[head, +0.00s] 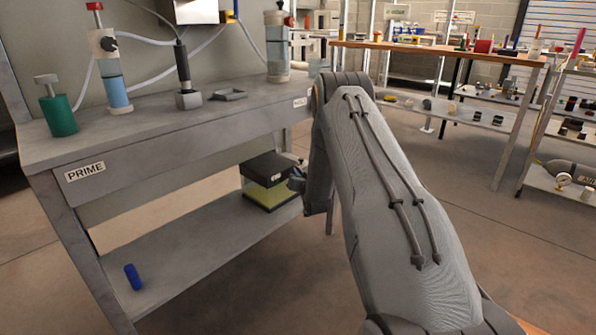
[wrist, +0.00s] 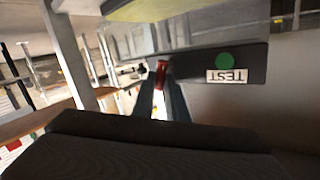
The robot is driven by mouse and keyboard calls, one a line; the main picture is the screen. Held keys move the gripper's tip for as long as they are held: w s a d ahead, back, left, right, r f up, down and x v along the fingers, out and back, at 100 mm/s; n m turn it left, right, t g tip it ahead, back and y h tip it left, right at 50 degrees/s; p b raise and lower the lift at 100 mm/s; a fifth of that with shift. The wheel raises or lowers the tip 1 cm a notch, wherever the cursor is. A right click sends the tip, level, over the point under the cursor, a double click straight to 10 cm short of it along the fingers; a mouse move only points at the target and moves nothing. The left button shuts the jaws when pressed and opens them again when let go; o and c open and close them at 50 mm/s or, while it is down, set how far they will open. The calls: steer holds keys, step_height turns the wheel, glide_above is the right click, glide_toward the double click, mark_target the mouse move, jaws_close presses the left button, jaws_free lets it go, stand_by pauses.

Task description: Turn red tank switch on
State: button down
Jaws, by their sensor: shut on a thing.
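A dark box with a yellow-green lower part (head: 268,180) sits under the bench at its right end. In the wrist view the dark panel (wrist: 215,62) appears upside down, with a TEST label and a green round button. The red switch (wrist: 161,72) is at the left end of this panel. My gripper (wrist: 160,84) is shut on the red switch, with a finger on each side of it. In the head view my gripper (head: 297,182) is at the box's right side, mostly hidden by my arm, and the switch cannot be made out.
The bench (head: 170,140) has a PRIME label and carries a green cylinder (head: 58,115), a blue-filled cylinder (head: 115,85) and other parts. A blue cylinder (head: 133,277) lies on its lower shelf. A wooden-topped table (head: 430,48) stands behind right. Open floor lies between them.

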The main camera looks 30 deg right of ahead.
steer(key=shift+d+f+m+g+p, duration=0.1)
steer(key=shift+m+g+p, duration=0.2)
steer(key=shift+m+p, duration=0.1)
stand_by(0.3)
steer(key=c, duration=2)
jaws_free()
steer(key=shift+c, duration=0.2)
steer(key=p+v, duration=0.2)
steer(key=v, duration=0.5)
steer(key=shift+s, duration=0.35)
